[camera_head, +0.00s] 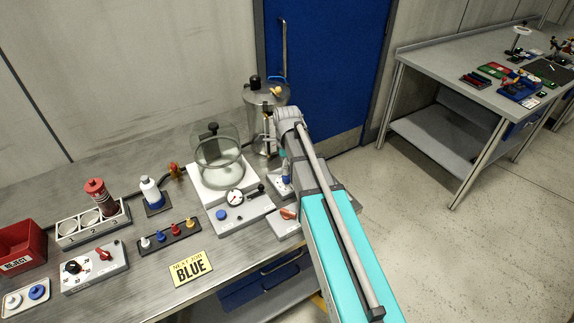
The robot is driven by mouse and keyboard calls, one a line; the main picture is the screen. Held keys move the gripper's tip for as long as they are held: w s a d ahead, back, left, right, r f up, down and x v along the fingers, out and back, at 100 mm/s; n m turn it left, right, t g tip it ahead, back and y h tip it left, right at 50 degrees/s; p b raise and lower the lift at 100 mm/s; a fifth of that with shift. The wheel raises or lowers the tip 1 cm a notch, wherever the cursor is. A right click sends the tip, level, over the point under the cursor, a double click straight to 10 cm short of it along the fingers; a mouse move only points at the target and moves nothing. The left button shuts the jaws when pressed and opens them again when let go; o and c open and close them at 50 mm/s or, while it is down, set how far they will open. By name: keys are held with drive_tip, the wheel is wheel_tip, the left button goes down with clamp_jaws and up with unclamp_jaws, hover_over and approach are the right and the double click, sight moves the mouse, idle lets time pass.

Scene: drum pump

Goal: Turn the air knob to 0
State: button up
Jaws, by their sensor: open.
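I cannot tell for sure which knob is the air knob, as no label for it is readable. A red-orange knob (289,213) sits on a small grey box at the bench's front edge, just left of my arm. A grey control box (95,276) at the front left carries a black dial (72,267) and a red knob (104,254). A grey panel with a round gauge (235,197) and a blue button (221,215) stands before a glass vessel (218,153). My arm reaches over the bench's right end; my gripper is hidden behind it.
A metal tank (264,103) stands at the back, close to my arm. A yellow card (190,268) reads "NEXT JOB BLUE". The floor at right is clear.

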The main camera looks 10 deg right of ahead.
drive_tip(key=shift+r+p, duration=4.25)
drive_tip(key=shift+r, duration=0.3)
drive_tip(key=shift+s+f+n+b, duration=1.6)
drive_tip(key=shift+s+n, duration=1.15)
drive_tip(key=shift+n, duration=0.95)
drive_tip(key=shift+s+f+n+b, duration=1.6)
drive_tip(key=shift+s+n, duration=1.1)
drive_tip(key=shift+n, duration=1)
drive_tip(key=shift+s+f+n+b, duration=1.6)
drive_tip(key=shift+s+n, duration=1.15)
drive_tip(key=shift+n, duration=0.95)
drive_tip(key=shift+s, duration=0.1)
drive_tip(key=c, duration=0.3)
drive_tip(key=shift+c, duration=0.2)
drive_tip(key=shift+a, duration=0.1)
